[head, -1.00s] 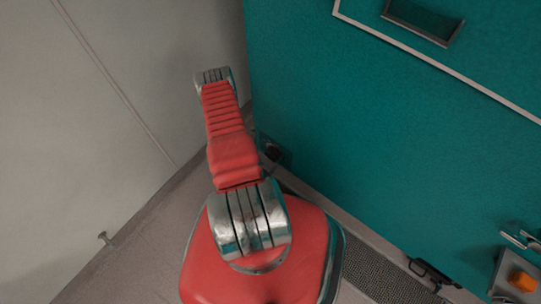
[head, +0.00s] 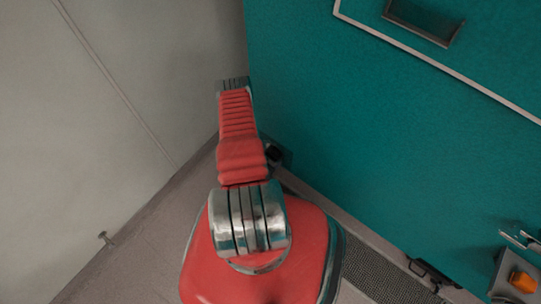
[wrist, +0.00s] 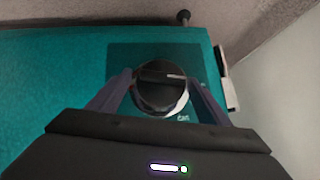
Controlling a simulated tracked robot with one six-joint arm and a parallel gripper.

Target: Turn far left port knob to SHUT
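In the wrist view a round black knob (wrist: 160,88) sits on a darker square on the teal panel. Its raised bar lies nearly level, with a pale mark toward the right. Small white lettering shows below right of the knob, too blurred to read surely. My gripper (wrist: 160,80) is open, with one finger on the left and one on the right of the knob, their tips close to its sides. Whether they touch it I cannot tell. In the head view the knob and my gripper do not show; my red arm leans toward the corner.
The teal chamber front (head: 380,150) fills the right of the head view, with a recessed handle (head: 424,20) high up. A pale wall (head: 100,130) stands at left. An orange button box (head: 518,280) is at lower right.

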